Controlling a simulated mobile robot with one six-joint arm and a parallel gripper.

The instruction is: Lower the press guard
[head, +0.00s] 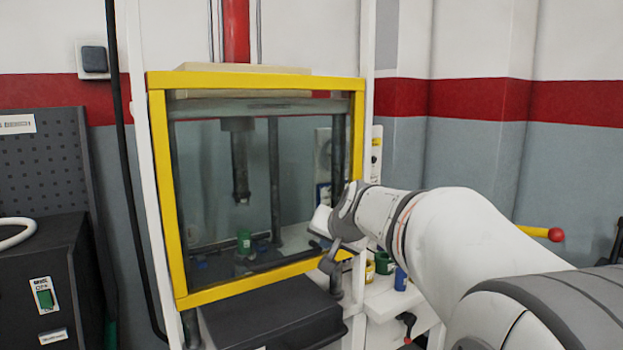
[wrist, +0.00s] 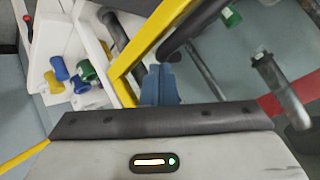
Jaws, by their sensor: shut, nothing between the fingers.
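The press guard (head: 250,283) is a clear panel in a yellow frame, standing upright in front of the press in the head view. Its bottom bar is just above a black box. My gripper is at the guard's lower right corner, its fingers partly lost against dark parts in the head view. In the wrist view my gripper's blue fingers (wrist: 160,72) are together and empty, close beside the yellow frame (wrist: 147,40) and the end of a dark bar (wrist: 196,25). I cannot tell whether they touch either.
A black box (head: 270,318) is below the guard. A side shelf holds a green item (head: 384,263) and a blue item (head: 400,279); several bottles also show in the wrist view. A yellow lever with a red knob (head: 556,234) is at right. A dark cabinet (head: 60,270) stands left.

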